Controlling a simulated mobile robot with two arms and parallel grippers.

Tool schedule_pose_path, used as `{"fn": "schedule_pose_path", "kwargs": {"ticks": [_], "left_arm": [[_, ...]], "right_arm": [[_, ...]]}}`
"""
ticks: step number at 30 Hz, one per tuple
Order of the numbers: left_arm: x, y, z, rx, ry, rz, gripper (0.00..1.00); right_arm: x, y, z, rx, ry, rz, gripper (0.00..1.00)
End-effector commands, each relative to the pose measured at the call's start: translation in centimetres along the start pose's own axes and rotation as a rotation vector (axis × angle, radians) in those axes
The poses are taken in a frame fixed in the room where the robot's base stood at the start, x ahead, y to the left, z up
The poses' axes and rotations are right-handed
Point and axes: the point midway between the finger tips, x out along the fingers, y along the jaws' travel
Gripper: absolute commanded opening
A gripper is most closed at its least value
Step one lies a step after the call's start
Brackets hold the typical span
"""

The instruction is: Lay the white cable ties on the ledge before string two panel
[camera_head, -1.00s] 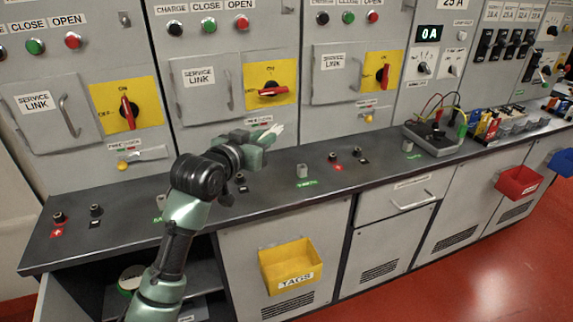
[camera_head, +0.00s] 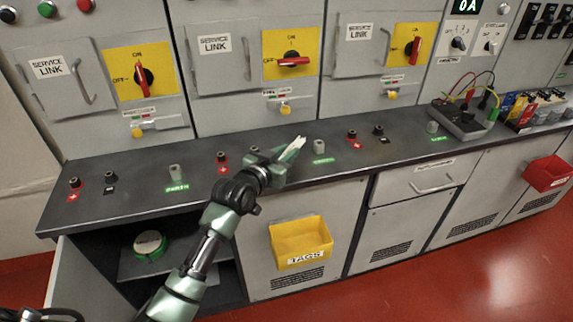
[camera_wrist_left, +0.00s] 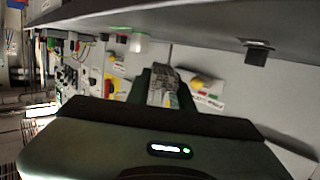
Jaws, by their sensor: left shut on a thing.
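My left gripper (camera_head: 279,163) is shut on a bundle of white cable ties (camera_head: 292,149), whose pale ends stick out past the fingers. It is over the front part of the dark ledge (camera_head: 345,162), before the middle panel (camera_head: 227,84). I cannot tell how high above the ledge the ties are. In the left wrist view the ties (camera_wrist_left: 162,91) show between the dark green fingers, with the panel fronts behind. My right gripper is not in view.
Terminal posts stand on the ledge: a red-marked one (camera_head: 222,159) left of the gripper and a grey post (camera_head: 319,146) right of it. A yellow bin (camera_head: 301,238) hangs below the edge. A test box (camera_head: 462,120) stands farther right.

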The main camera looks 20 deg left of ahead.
Motion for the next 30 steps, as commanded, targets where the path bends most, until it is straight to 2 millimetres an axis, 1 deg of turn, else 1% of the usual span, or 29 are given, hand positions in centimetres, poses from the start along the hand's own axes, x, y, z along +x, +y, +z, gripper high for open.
{"fn": "schedule_pose_path", "kwargs": {"ticks": [6, 9, 20, 21, 23, 24, 30], "left_arm": [[0.6, 0.0, 3.1, -0.001, -0.003, 0.0, 0.0], [0.8, 0.0, 4.0, -0.001, -0.001, 0.0, 0.0], [0.9, 0.0, 4.4, 0.0, 0.0, 0.0, 0.0], [0.9, 0.0, 4.5, 0.0, 0.0, 0.0, 0.25], [0.9, 0.0, 4.4, -0.001, 0.0, 0.0, 0.41], [0.9, 0.0, 4.4, -0.001, 0.0, 0.0, 0.44], [0.9, 0.0, 4.4, -0.001, 0.0, 0.0, 0.44]], "right_arm": [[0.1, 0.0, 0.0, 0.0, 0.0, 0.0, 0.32], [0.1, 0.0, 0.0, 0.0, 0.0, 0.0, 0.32], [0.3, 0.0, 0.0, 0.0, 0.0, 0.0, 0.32], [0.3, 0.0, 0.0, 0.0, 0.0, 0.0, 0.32], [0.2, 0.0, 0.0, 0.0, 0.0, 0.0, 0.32], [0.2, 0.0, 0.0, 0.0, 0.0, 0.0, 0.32], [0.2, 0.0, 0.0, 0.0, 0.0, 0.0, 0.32]]}}
